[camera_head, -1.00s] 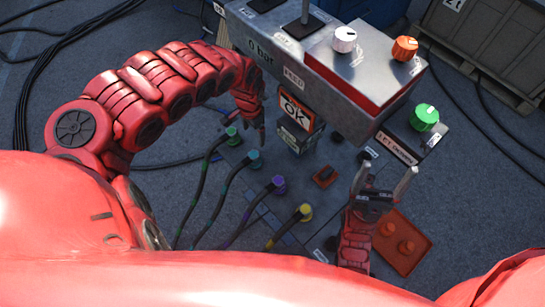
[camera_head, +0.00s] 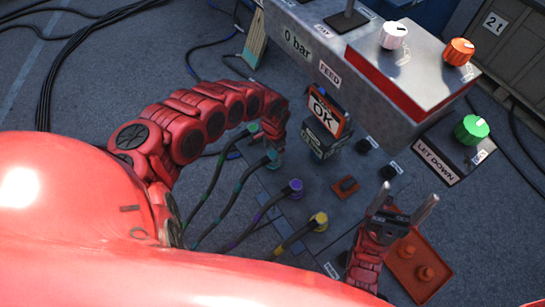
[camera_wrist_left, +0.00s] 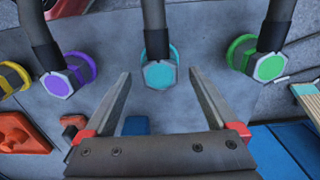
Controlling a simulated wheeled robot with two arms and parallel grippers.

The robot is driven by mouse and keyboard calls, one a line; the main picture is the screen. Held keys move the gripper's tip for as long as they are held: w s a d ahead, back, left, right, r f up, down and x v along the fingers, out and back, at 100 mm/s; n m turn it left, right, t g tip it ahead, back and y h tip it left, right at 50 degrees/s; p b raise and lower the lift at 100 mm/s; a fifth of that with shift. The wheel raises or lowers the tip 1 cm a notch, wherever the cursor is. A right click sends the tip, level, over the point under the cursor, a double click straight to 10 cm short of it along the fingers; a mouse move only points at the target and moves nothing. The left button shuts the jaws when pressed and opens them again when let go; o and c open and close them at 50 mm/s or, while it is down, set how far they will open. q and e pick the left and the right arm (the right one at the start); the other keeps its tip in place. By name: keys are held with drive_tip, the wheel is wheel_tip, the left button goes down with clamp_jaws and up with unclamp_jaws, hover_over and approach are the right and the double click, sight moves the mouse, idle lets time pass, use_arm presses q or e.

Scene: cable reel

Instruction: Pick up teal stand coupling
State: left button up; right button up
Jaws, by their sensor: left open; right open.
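The teal coupling (camera_wrist_left: 160,72) stands on the grey panel in the left wrist view, centred just beyond my left fingertips, with a dark hose running up from it. In the head view the teal coupling (camera_head: 272,157) is small and partly covered by my left gripper (camera_head: 276,142). My left gripper (camera_wrist_left: 160,82) is open, its two fingers to either side below the coupling, and it holds nothing. My right gripper (camera_head: 409,204) is open and empty near the orange tray.
A green coupling (camera_wrist_left: 242,55) and a purple one (camera_wrist_left: 68,82) flank the teal one; a yellow coupling (camera_head: 319,221) is farther right in the head view. An orange tray (camera_head: 407,283) and a control box with knobs (camera_head: 345,60) stand to the right.

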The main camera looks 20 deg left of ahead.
sight(274, 154)
use_arm(q)
drive_tip(key=shift+f, duration=1.85)
clamp_jaws()
